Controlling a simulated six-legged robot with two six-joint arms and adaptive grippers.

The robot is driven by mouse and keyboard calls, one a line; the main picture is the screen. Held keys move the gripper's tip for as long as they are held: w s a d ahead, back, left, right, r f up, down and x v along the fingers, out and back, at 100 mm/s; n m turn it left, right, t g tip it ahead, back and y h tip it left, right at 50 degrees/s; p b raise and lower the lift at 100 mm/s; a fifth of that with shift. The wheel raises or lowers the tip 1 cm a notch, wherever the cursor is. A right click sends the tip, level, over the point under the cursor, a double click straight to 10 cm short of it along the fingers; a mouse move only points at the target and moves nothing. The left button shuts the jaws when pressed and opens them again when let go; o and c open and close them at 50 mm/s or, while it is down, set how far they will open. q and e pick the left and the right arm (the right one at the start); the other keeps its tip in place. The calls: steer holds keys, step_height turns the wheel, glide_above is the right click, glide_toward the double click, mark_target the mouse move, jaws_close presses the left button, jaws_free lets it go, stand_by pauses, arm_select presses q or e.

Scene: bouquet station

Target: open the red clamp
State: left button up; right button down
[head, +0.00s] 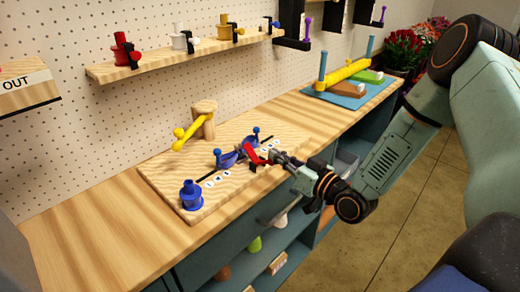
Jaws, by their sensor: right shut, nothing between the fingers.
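The red clamp (253,163) sits on the pale wooden board (181,170), beside the blue cradle-like parts (228,159). Its small red arm stands tilted. My right gripper (276,156) reaches in from the right, with its fingertips right by the clamp. It is shut and holds nothing. Whether the fingertips touch the clamp I cannot tell, and they hide part of it. My left gripper is not in view.
On the board are a blue knobbed piece (191,194) and a wooden post (204,118) with a yellow bar (190,132). A wall shelf (190,57) hangs behind. A blue tray (344,99) lies farther back. Bare counter (85,238) lies at front left.

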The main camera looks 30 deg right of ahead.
arm_select(q)
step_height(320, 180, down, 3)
steer(key=b, duration=0.2)
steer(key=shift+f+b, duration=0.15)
steer(key=shift+b, duration=0.15)
arm_select(e)
steer(key=shift+s+d+f+t, duration=0.1)
steer(key=shift+s+f+t, duration=0.2)
steer(key=shift+f, duration=0.15)
steer(key=shift+s+d+f+t, duration=0.1)
steer(key=shift+s+f+t, duration=0.1)
steer(key=shift+f+t, duration=0.15)
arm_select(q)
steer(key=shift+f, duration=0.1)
arm_select(e)
steer(key=shift+s+f, duration=0.1)
steer(key=shift+f, duration=0.1)
